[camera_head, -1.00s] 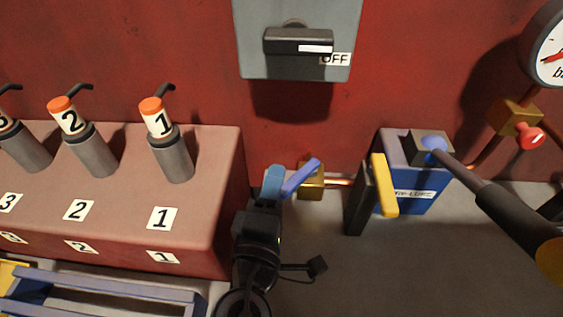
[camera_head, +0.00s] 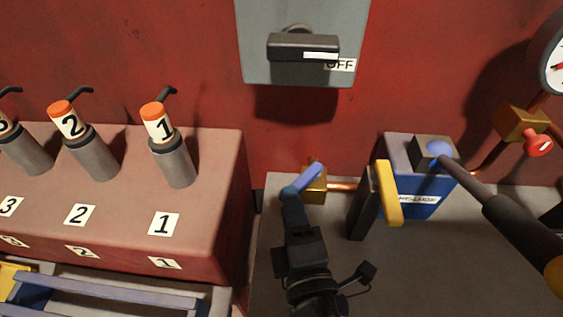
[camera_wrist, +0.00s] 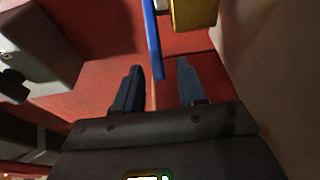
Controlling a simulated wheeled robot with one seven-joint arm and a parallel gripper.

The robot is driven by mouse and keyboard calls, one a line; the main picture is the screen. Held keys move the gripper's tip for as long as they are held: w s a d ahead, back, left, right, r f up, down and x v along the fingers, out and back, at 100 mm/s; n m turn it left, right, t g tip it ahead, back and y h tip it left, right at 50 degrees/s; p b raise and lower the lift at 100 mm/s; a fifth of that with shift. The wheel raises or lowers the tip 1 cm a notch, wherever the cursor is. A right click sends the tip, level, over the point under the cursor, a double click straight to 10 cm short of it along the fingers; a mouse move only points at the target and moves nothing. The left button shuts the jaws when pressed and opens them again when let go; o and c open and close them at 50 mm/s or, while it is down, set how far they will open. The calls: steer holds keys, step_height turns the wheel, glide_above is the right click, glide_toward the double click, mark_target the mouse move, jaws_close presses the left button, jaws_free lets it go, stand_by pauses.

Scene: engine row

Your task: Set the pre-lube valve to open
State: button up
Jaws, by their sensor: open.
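The valve is a brass body (camera_head: 315,190) low on the red wall, with a blue lever handle (camera_head: 308,176) slanting up to the right in the head view. A copper pipe runs from it toward the blue pre-lube box (camera_head: 422,205). My gripper (camera_head: 290,192) is at the handle's lower left end and partly hides it. In the wrist view, my gripper (camera_wrist: 158,75) is open; the blue handle (camera_wrist: 152,40) reaches down between its two fingertips in the picture. The brass body (camera_wrist: 194,12) shows at the top. I cannot tell whether a finger touches the handle.
A yellow bar (camera_head: 388,193) and dark block (camera_head: 362,203) stand right of the valve. A long dark lever (camera_head: 490,195) extends from the pre-lube box. The red numbered bench (camera_head: 215,190) stands left. A grey switch box marked OFF (camera_head: 345,20) hangs above.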

steer(key=shift+h, duration=0.3)
steer(key=w, duration=0.2)
steer(key=w+a, duration=0.1)
steer(key=w, duration=0.2)
steer(key=w+a, duration=0.1)
steer(key=w, duration=0.1)
steer(key=shift+w+f, duration=0.15)
steer(key=shift+w, duration=0.15)
steer(key=m+h, duration=0.1)
steer(key=m+h+b, duration=0.1)
steer(key=shift+w+h, duration=0.4)
steer(key=shift+w+r+m+h+b, duration=0.2)
steer(key=shift+m+h+b, duration=0.15)
steer(key=shift+m+h, duration=0.2)
steer(key=shift+s, duration=0.15)
